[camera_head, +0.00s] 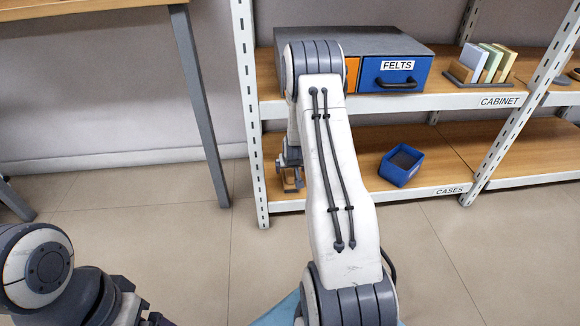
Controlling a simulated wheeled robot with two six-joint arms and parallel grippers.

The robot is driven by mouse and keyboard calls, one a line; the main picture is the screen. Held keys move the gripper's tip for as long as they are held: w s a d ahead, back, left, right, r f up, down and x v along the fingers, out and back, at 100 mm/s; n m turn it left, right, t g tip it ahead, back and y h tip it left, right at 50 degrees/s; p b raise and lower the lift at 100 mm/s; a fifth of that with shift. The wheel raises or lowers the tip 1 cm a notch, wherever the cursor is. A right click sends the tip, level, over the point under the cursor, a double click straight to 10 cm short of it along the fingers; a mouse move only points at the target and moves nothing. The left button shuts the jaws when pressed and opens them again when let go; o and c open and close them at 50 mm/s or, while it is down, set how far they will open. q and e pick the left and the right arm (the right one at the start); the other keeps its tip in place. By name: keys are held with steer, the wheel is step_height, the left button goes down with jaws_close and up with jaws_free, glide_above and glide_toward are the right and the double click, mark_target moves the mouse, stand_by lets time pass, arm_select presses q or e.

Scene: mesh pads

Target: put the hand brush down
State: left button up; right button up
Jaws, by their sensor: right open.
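My right arm reaches forward over the middle of the view. Its gripper (290,178) is small and partly hidden behind my own arm, at the left end of the lower shelf (345,150), beside the front upright. The gripper is open. A small brown patch shows between and just below its fingers; I cannot tell whether it is the hand brush or the shelf board. No hand brush can be made out clearly elsewhere. My left gripper (145,316) is at the bottom left, cut off by the picture's edge, and its fingers are unclear.
A blue open bin (401,166) stands tilted-looking on the lower shelf, labelled CASES. The upper shelf, labelled CABINET, holds a grey drawer unit (350,42) with a blue FELTS drawer (396,74) and a rack of pads (482,63). A table (90,7) stands at the upper left.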

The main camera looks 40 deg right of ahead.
mark_target(289, 170)
steer(key=p+v, duration=0.1)
steer(key=v, duration=0.2)
steer(key=shift+f, duration=0.1)
steer(key=b+x, duration=0.7)
steer(key=x, duration=0.5)
steer(key=shift+f+b, duration=0.35)
steer(key=shift+b, duration=0.05)
step_height(289, 170, up, 3)
steer(key=p, duration=0.2)
steer(key=shift+r+p, duration=0.1)
steer(key=shift+p, duration=0.25)
steer(key=shift+r+p, duration=0.55)
steer(key=shift+r, duration=0.1)
steer(key=shift+f, duration=0.1)
